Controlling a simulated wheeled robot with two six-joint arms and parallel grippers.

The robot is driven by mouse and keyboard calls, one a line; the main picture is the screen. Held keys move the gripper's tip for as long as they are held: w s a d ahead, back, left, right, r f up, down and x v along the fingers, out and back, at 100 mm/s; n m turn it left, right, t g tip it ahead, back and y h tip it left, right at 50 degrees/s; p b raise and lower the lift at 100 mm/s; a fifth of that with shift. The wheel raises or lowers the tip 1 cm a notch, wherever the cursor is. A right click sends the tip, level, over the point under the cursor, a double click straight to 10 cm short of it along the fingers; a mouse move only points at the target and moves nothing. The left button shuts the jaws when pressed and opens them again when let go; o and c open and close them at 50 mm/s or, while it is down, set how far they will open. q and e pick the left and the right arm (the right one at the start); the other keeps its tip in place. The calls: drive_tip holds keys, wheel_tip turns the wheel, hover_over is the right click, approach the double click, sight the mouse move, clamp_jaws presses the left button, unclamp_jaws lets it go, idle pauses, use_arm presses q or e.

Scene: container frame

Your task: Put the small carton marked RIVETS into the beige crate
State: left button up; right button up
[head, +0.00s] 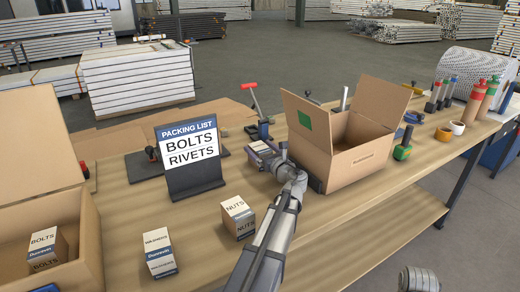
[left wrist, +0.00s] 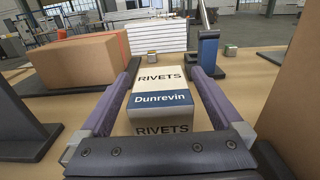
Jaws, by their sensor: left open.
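The RIVETS carton (left wrist: 160,102), white with a blue Dunrevin band, stands between the fingers of my left gripper (left wrist: 163,74) in the left wrist view. The fingers are open, one on each side of it; whether they touch it I cannot tell. Two open beige boxes are in the head view: one at the middle right with a green square (head: 355,162), and one at the left (head: 88,245) with a BOLTS carton (head: 46,248) inside.
A packing list sign (head: 190,150) reading BOLTS and RIVETS stands left of my gripper. A NUTS carton (head: 238,216) and a WASHERS carton (head: 160,252) stand near the front. A red-handled clamp (head: 252,95) is behind. Bottles (head: 478,100) and tape rolls (head: 444,134) are at right.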

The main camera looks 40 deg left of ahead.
use_arm(q)
drive_tip(key=shift+r, duration=0.15)
drive_tip(key=v, duration=1.2)
